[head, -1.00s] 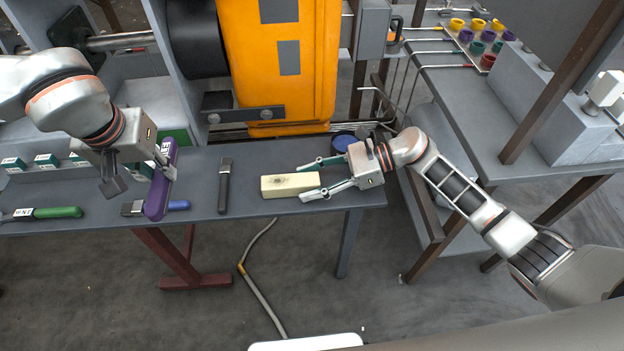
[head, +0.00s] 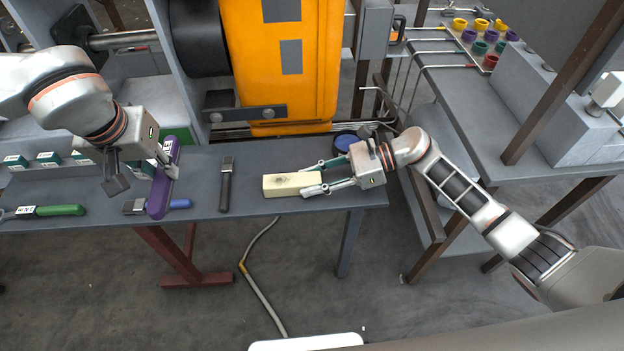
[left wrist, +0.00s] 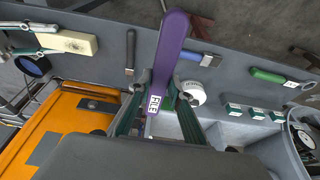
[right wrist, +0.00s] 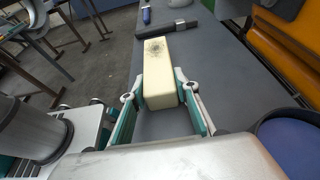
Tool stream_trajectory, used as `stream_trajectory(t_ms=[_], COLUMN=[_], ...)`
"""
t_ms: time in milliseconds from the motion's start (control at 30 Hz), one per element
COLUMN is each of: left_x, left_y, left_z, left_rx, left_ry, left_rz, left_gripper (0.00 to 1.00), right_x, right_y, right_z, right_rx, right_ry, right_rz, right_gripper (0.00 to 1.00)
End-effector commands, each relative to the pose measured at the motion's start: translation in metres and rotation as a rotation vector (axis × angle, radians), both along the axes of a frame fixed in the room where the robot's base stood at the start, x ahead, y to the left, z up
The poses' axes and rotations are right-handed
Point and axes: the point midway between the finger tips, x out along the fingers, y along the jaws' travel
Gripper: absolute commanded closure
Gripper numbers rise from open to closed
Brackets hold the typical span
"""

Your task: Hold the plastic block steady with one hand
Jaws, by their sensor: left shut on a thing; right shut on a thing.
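The plastic block (head: 290,185) is cream coloured with a dark speckled patch on top, and lies flat near the right end of the grey bench. My right gripper (head: 316,178) is shut on its right end, one finger on each long side; the right wrist view shows the block (right wrist: 161,88) between the fingers (right wrist: 161,90). My left gripper (head: 163,168) is shut on a purple file (head: 159,195), held above the bench left of the block. The file (left wrist: 170,55) also shows in the left wrist view, with a white FILE label.
A black-handled tool (head: 225,188) lies between the file and the block. A blue-handled tool (head: 180,204) lies under the file, and a green-handled one (head: 60,210) further left. A round blue container (head: 346,142) stands behind my right gripper. The orange machine (head: 280,60) rises behind the bench.

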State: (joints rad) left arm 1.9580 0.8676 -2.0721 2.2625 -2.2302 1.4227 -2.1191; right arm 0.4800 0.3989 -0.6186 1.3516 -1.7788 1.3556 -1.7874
Motion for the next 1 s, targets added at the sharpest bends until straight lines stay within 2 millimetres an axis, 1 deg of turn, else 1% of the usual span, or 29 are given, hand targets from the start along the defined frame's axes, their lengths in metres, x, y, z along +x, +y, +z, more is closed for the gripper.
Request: stream_trajectory(t_ms=[733,867,967,1000], left_x=[0.002,0.011,0.024,0.029], left_y=[-0.002,-0.016,-0.037,-0.049], left_z=[0.0,-0.002,-0.004,-0.005], left_rx=[0.001,0.008,0.015,0.017], left_ry=[-0.001,-0.001,-0.002,-0.003], left_rz=[-0.001,-0.002,-0.003,-0.003], left_gripper=[1.0,1.0,1.0,1.0], right_x=[0.0,0.0,0.0,0.0], right_y=[0.0,0.0,0.0,0.0], right_z=[0.0,0.0,0.0,0.0], right_rx=[-0.001,-0.001,0.0,0.0], right_ry=[0.0,0.0,0.0,0.0], right_rz=[-0.001,0.0,0.0,0.0], right_gripper=[0.96,0.96,0.96,0.96])
